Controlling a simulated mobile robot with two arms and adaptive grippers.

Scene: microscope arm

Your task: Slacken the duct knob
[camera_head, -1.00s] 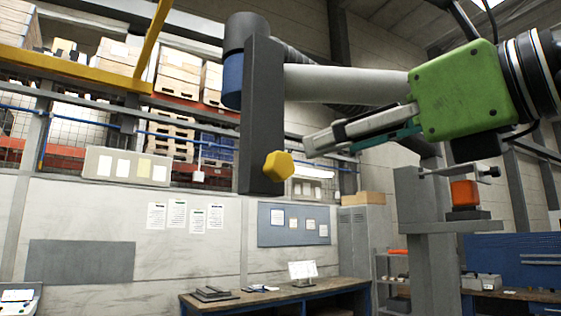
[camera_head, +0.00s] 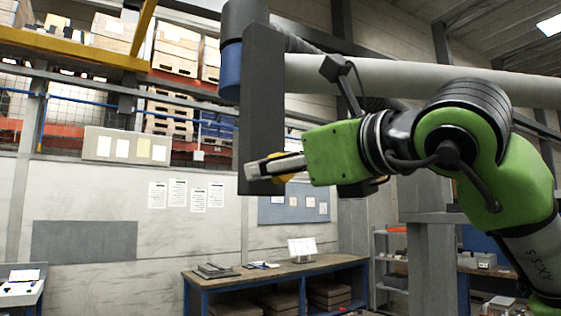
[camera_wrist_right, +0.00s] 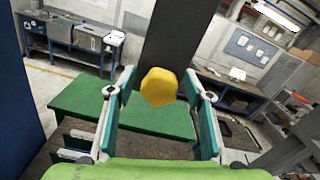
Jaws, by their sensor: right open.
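The duct knob is a yellow, many-sided knob (camera_wrist_right: 159,87) on the dark grey upright bracket (camera_wrist_right: 178,35) in the right wrist view. In the head view the knob (camera_head: 286,178) is mostly hidden behind my right gripper (camera_head: 262,168), with a yellow edge showing below the fingers. In the right wrist view my right gripper (camera_wrist_right: 158,100) is open, with one finger on each side of the knob. Gaps show between the knob and both fingers. The bracket (camera_head: 262,90) hangs down from the duct in the head view. My left gripper is not in view.
The pale duct tube (camera_head: 390,80) runs to the right above my right arm. A workbench (camera_head: 270,271) stands below against the wall. A grey column (camera_head: 430,250) stands behind my arm. A green surface (camera_wrist_right: 130,110) lies below in the wrist view.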

